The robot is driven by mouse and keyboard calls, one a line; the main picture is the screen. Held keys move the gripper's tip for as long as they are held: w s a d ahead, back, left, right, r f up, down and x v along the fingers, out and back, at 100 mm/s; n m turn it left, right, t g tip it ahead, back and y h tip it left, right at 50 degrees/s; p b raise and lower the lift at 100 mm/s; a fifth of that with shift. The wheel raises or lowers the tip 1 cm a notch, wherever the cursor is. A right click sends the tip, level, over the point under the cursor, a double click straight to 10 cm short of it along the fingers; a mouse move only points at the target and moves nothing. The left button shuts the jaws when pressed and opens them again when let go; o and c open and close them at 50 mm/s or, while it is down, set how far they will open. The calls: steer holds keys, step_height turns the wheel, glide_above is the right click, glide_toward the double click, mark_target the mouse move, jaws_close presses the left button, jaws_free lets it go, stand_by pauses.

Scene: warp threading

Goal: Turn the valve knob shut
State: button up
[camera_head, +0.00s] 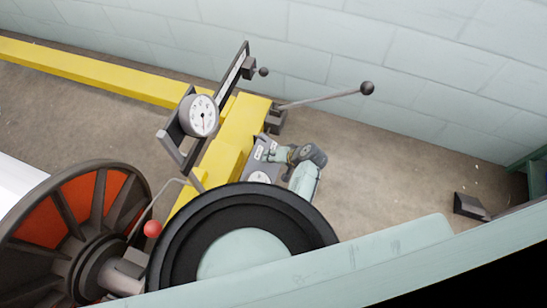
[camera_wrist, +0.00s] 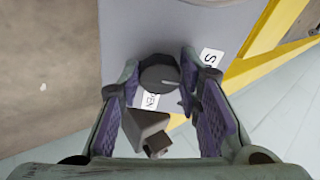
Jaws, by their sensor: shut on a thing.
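The valve knob (camera_wrist: 158,74) is a round, dark grey knob with a light mark on its face, on a grey panel (camera_wrist: 135,28) in the wrist view. My gripper (camera_wrist: 160,72) has one finger on each side of the knob and is shut on it. A partly hidden label reading "PEN" (camera_wrist: 150,100) lies below the knob, and one starting with "S" (camera_wrist: 211,57) lies to its right. In the head view my gripper (camera_head: 276,155) is at the small grey panel (camera_head: 259,166) beside the yellow beam; the knob cannot be made out there.
A dial gauge (camera_head: 198,115) and a long lever with a black ball (camera_head: 367,88) stand near the panel. A large black-rimmed wheel (camera_head: 165,255) is in front, with a red-ball lever (camera_head: 153,229). A brown-grey block (camera_wrist: 148,132) shows between my fingers, its nature unclear.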

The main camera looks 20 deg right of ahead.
steer(key=o, duration=1.1)
steer(key=shift+o, duration=0.2)
steer(key=v, duration=1.2)
